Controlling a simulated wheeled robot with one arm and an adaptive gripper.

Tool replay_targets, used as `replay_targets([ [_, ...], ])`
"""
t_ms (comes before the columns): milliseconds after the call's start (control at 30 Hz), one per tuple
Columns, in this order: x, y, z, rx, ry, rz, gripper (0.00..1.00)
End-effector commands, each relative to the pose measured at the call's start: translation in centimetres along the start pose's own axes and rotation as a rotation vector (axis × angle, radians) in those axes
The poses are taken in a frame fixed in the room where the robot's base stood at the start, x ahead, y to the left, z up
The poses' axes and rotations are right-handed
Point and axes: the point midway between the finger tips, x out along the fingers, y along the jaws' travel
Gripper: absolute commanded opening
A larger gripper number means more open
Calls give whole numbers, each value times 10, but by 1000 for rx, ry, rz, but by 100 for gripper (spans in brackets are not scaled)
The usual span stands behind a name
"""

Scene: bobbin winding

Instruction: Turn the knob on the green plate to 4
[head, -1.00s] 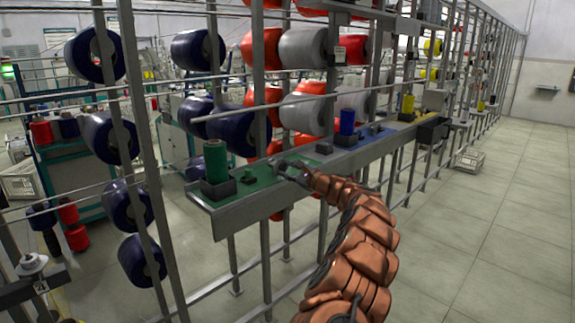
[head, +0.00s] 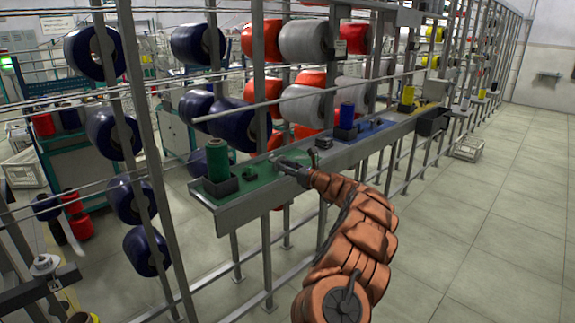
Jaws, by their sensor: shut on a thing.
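The green plate (head: 232,189) lies on the near left part of the grey shelf, with a green bobbin (head: 217,160) upright in a dark holder at its left. A small dark green piece (head: 249,174) sits on the plate right of the bobbin. My gripper (head: 279,163) is low over the right part of the green plate, shut on what seems to be the knob. The fingers hide most of the knob, and its pointer and numbers are too small to read.
A small dark block (head: 324,141) stands just beyond my gripper. A blue bobbin (head: 347,116) stands on the blue plate (head: 372,131) further along the shelf. Grey uprights and bars with large spools rise behind the shelf.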

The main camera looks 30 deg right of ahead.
Motion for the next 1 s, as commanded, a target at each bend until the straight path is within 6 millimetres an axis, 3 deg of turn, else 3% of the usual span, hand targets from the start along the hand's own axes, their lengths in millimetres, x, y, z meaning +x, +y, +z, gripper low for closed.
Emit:
replay_targets([
  [600, 0, -1, 0, 41, -1, -2, 0],
  [633, 0, -1, 0, 41, -1, -2, 34],
  [833, 0, 0, 0, 40, 0, -1, 55],
  [1000, 0, 0, 0, 40, 0, 0, 56],
])
